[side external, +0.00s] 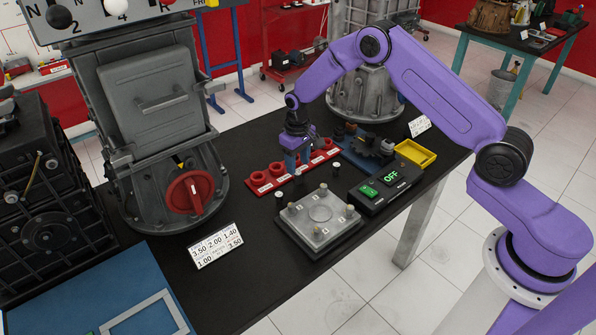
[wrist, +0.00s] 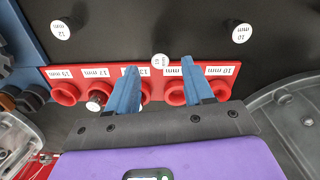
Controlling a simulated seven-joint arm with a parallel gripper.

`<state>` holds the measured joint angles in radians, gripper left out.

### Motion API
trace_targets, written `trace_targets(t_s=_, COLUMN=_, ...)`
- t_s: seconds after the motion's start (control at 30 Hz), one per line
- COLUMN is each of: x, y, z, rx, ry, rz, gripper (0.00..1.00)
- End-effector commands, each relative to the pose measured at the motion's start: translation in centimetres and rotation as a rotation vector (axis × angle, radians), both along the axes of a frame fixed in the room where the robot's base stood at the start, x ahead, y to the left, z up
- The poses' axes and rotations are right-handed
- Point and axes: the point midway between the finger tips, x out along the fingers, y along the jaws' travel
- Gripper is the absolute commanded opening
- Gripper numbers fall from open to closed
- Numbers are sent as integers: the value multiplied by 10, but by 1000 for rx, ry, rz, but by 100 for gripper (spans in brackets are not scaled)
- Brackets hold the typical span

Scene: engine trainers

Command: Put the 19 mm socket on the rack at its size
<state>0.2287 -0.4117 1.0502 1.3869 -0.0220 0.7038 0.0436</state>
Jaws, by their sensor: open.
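The red rack (wrist: 216,73) runs across the wrist view, with a row of red ring holders and white size labels. The label at its right end reads 10 mm; one toward the left reads 17 mm. A dark socket (wrist: 97,101) sits in the ring by the 17 mm label. A white-topped piece (wrist: 160,61) shows between my fingertips; its size print is too small to read surely, so I cannot tell whether it is the 19 mm socket. My gripper (wrist: 159,70) is open over the rack, fingers apart. The rack (side external: 264,182) lies below my gripper (side external: 297,168) in the side view.
Two more white-topped pieces stand on the black bench, left (wrist: 62,28) and right (wrist: 240,33). A grey plate with pegs (side external: 320,220), a switch box reading OFF (side external: 388,185) and a yellow tray (side external: 415,154) lie near the rack. A large grey housing (side external: 155,120) stands left.

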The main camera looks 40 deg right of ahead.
Motion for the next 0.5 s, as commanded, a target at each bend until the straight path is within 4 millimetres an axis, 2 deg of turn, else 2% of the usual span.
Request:
trace_targets(t_s=0.03, x=1, y=0, z=12, rx=1, ry=-4, rz=0, gripper=52)
trace_targets(t_s=0.2, x=0, y=1, z=44, rx=0, ry=-3, rz=1, gripper=52)
trace_targets(t_s=0.3, x=0, y=2, z=57, rx=0, ry=-2, rz=1, gripper=52)
trace_targets(t_s=0.5, x=-1, y=1, z=70, rx=0, ry=1, rz=0, gripper=52)
